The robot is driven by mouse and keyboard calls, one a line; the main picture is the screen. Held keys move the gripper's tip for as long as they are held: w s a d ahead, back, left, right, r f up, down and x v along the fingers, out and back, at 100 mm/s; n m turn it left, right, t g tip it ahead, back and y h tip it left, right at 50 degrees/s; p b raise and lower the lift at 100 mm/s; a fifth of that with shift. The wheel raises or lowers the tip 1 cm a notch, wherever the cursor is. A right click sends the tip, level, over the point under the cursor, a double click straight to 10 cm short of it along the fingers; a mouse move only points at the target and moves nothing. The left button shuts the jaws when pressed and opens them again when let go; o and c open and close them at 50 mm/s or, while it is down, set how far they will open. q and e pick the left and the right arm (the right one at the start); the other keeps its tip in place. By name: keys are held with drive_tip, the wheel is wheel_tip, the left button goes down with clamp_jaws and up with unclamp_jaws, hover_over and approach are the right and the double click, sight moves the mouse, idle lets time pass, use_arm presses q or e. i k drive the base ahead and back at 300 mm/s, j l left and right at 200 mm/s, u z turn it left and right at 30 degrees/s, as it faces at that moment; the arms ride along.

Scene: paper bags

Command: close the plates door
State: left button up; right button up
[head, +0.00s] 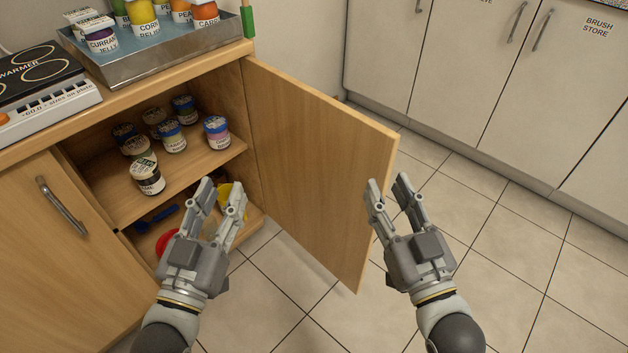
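A wooden cabinet door (310,160) stands wide open, hinged at the right side of the wooden cabinet. No label shows on it, so I cannot read whether it is the plates door. My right gripper (388,188) is open and empty at the door's free edge. Its left finger overlaps the door in the picture and its right finger lies beyond the edge; I cannot tell whether it touches. My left gripper (219,190) is open and empty, in front of the cabinet opening and left of the door. It hides part of the lower shelf.
Several jars (173,137) stand on the cabinet's upper shelf; a red item (167,241) and a blue item (158,217) lie below. A closed door with a handle (62,205) is at left. A metal tray (160,62) of jars sits on top. Tiled floor (520,260) is clear at right.

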sight(317, 155)
drive_tip(key=i+l+u, duration=0.1)
drive_tip(key=l+u, duration=0.3)
drive_tip(key=l, duration=0.35)
drive_tip(key=l+u, duration=0.4)
drive_tip(key=l, duration=0.35)
drive_tip(key=k+l+u, duration=0.15)
drive_tip(key=l+u, duration=0.25)
drive_tip(key=l, duration=0.3)
drive_tip(key=i+l+u, duration=0.4)
drive_tip(key=l, duration=0.2)
drive_tip(key=i+l+u, duration=0.4)
drive_tip(key=l, duration=0.25)
drive_tip(key=k, duration=0.1)
